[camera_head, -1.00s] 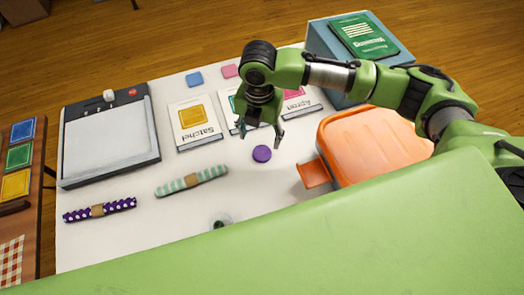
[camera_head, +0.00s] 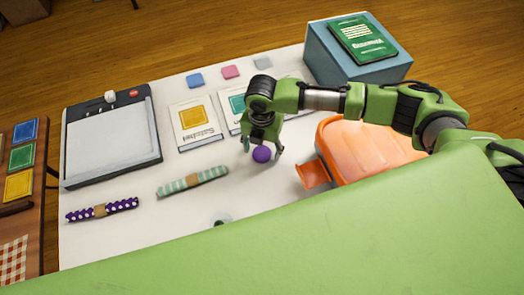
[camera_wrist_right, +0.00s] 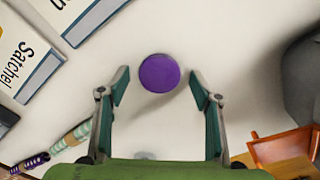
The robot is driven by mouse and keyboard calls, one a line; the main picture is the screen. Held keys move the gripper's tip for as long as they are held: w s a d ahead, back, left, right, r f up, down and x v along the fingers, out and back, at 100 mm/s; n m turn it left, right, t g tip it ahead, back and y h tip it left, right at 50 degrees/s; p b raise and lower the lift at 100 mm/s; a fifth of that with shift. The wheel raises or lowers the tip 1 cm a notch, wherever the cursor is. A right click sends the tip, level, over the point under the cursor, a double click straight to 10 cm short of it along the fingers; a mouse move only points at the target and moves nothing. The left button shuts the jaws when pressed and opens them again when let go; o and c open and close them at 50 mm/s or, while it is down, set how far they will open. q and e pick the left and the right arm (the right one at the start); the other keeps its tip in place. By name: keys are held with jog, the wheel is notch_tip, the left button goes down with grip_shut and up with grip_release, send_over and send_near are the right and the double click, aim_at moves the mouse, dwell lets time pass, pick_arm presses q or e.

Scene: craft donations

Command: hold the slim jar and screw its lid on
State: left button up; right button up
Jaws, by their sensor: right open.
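The purple lid (camera_head: 262,154) lies on the white table, and it also shows in the right wrist view (camera_wrist_right: 159,73). My right gripper (camera_head: 263,149) is open over the lid, one finger on either side. In the right wrist view its fingertips (camera_wrist_right: 158,76) stand apart from the lid, with bare table between. A small part of what looks like the slim jar (camera_head: 222,219) shows at the edge of my green body, which hides the rest. My left gripper is out of view.
An orange container (camera_head: 365,150) with a protruding tab stands right of the lid. A green-striped roll (camera_head: 175,187) and a purple dotted roll (camera_head: 82,213) lie to the left. Pattern booklets (camera_head: 195,140) lie behind, and a blue box (camera_head: 365,70) stands at the back right.

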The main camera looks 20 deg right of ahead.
jog(key=shift+f, duration=0.2)
jog(key=c, duration=0.8)
jog(key=shift+c, duration=0.2)
jog(key=shift+r, duration=0.1)
jog(key=shift+r+b, duration=0.3)
jog(key=shift+r, duration=0.35)
jog(key=s+a+r+b, duration=0.1)
jog(key=s+r, duration=1)
jog(key=s, duration=0.3)
jog(key=shift+a+r, duration=0.3)
jog(key=shift+a, duration=0.05)
